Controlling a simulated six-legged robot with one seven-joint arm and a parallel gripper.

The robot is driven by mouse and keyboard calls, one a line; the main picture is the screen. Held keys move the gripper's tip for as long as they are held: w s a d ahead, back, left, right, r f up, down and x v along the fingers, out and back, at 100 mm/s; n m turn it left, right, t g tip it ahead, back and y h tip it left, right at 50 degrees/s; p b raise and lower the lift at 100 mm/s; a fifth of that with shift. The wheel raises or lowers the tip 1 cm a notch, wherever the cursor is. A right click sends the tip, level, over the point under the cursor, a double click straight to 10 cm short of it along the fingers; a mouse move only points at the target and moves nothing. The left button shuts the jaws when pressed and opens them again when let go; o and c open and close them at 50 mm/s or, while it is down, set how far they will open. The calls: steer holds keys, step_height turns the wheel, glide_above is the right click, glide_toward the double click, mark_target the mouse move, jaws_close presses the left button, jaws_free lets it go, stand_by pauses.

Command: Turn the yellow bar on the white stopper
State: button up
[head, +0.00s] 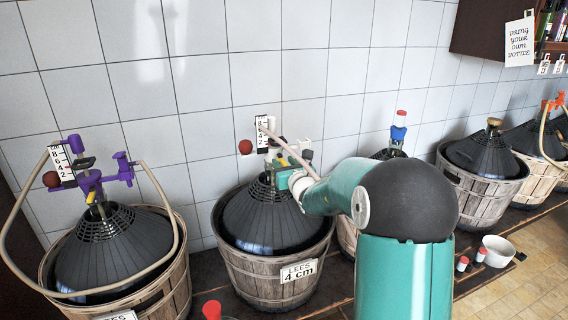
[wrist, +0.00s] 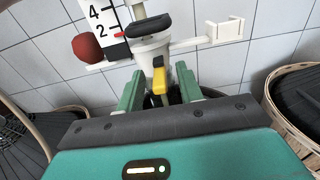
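In the head view my gripper (head: 284,177) is at the stopper, from the right.
A red ball (wrist: 87,47) and a numbered card (wrist: 104,20) are left of the stopper. A white arm with a block (wrist: 225,30) reaches right. A demijohn with a purple fitting (head: 95,180) stands left; others stand right. A tiled wall (head: 230,60) is behind.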

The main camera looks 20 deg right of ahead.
steer(key=shift+w+r, duration=0.1)
steer(key=shift+r, duration=0.05)
steer(key=shift+w, duration=0.2)
steer(key=shift+s, duration=0.15)
steer(key=shift+c, duration=0.3)
jaws_close()
